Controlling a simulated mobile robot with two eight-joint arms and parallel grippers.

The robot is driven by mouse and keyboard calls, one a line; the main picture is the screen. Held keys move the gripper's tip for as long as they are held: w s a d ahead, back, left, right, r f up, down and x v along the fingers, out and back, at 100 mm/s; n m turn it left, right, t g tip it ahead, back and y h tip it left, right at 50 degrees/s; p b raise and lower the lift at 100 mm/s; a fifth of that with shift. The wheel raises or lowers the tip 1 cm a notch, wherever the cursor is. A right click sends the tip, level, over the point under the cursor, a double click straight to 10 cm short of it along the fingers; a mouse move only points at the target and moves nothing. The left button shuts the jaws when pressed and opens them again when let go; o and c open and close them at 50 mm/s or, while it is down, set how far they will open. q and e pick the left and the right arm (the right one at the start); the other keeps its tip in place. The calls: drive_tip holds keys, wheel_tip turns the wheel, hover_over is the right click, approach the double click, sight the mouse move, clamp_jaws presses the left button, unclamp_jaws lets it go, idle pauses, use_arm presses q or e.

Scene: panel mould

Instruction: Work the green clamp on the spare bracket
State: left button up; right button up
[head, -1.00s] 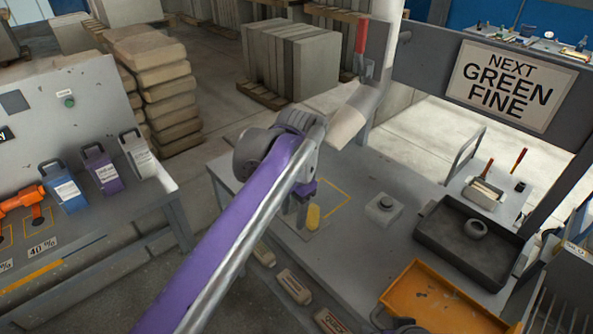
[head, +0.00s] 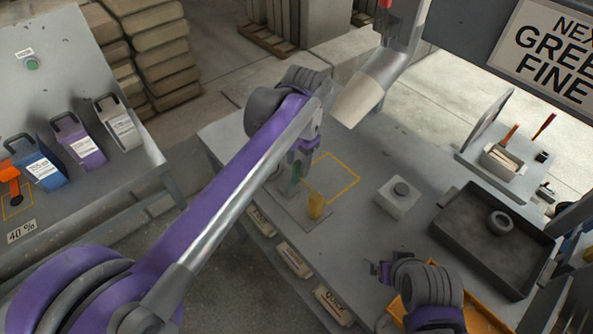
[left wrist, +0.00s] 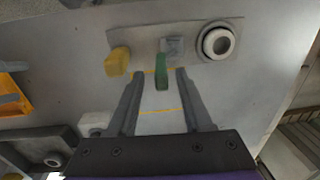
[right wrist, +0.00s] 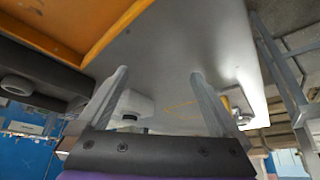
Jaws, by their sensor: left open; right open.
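The green clamp (head: 296,172) stands on a grey plate (head: 300,208), which seems to be the spare bracket, on the table. A yellow clamp (head: 315,206) stands nearer on the same plate. My left gripper (head: 305,158) is over the green clamp. In the left wrist view, the open left fingers (left wrist: 159,76) lie on either side of the green clamp's handle (left wrist: 161,72) with gaps beside it. The yellow clamp (left wrist: 118,61) is left of them. My right gripper (head: 378,268) is open and empty over the table near the orange tray.
A yellow outline (head: 332,178) marks bare table beside the plate. A pale block with a grey knob (head: 399,197), a dark tray (head: 462,238) with a ring and an orange tray (right wrist: 60,30) occupy the right. A ringed round part (left wrist: 217,42) is near the green clamp.

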sight(296, 181)
use_arm(q)
drive_tip(key=f, duration=0.4)
drive_tip(key=shift+w+a+f, duration=0.15)
drive_tip(key=shift+w+f, duration=0.1)
drive_tip(key=shift+f, duration=0.15)
clamp_jaws()
idle(1.1)
